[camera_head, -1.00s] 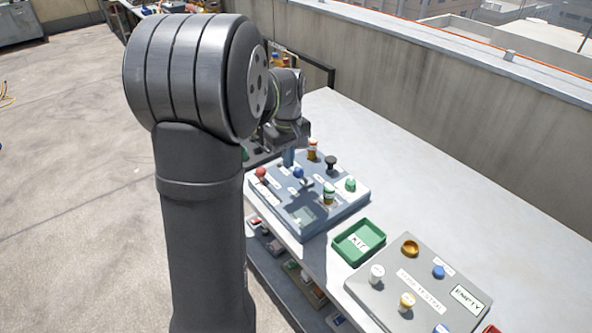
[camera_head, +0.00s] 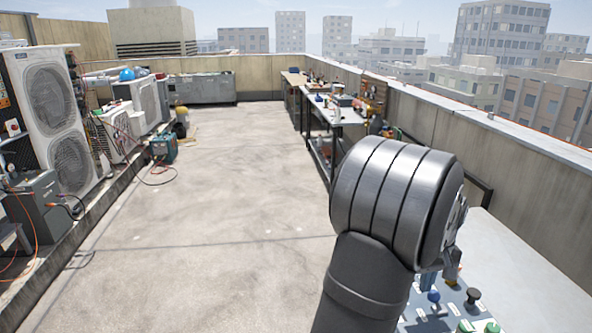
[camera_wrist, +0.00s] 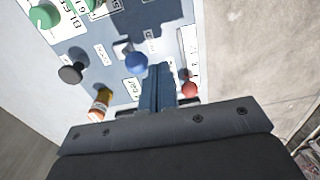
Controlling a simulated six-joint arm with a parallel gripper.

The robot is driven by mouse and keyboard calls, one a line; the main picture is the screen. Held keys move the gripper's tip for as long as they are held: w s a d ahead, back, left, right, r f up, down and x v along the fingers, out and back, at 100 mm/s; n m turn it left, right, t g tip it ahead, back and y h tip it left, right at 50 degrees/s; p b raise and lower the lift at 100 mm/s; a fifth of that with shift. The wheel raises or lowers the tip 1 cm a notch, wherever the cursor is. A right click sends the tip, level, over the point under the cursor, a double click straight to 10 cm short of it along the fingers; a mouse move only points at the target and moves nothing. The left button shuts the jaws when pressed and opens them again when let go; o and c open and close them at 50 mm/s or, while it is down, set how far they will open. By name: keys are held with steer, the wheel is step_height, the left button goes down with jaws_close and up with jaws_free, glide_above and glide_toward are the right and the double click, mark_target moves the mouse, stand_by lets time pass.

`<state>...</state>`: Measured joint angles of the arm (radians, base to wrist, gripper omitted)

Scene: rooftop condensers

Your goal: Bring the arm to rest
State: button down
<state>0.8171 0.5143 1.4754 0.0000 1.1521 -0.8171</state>
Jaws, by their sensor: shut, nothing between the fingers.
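My gripper (camera_wrist: 160,88) shows in the wrist view with its blue fingers together and nothing between them. It is over a grey-blue panel (camera_wrist: 100,40) with labels and knobs. A blue knob (camera_wrist: 137,62) appears right beside the fingertips; I cannot tell whether they touch. A red knob (camera_wrist: 190,88) is to the right of the fingers, and a black knob (camera_wrist: 71,73) and an orange-and-white knob (camera_wrist: 99,104) are to the left. In the head view my arm's thick grey joint hides most of the gripper and part of the panel (camera_head: 428,318).
The pale bench top (camera_head: 510,270) holds the panel, beside a concrete parapet (camera_head: 530,190). A second bench (camera_head: 345,115) with tools stands farther back. Condensers (camera_head: 60,110) and a teal case (camera_head: 163,149) line the left. The concrete floor (camera_head: 200,240) between is open.

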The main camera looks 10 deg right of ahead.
step_height(320, 180, down, 3)
steer(key=shift+f, duration=0.15)
steer(key=shift+d, duration=0.25)
stand_by(0.3)
steer(key=shift+a+f, duration=0.2)
steer(key=shift+a, duration=0.2)
steer(key=w+a+r+n+g+h, duration=0.1)
steer(key=w+a+n+h, duration=0.2)
steer(key=a+n+h, duration=0.9)
steer(key=a+n, duration=0.2)
steer(key=n, duration=0.1)
steer(key=shift+r+n+g+h, duration=0.3)
steer(key=shift+g, duration=0.1)
steer(key=shift+d, duration=0.1)
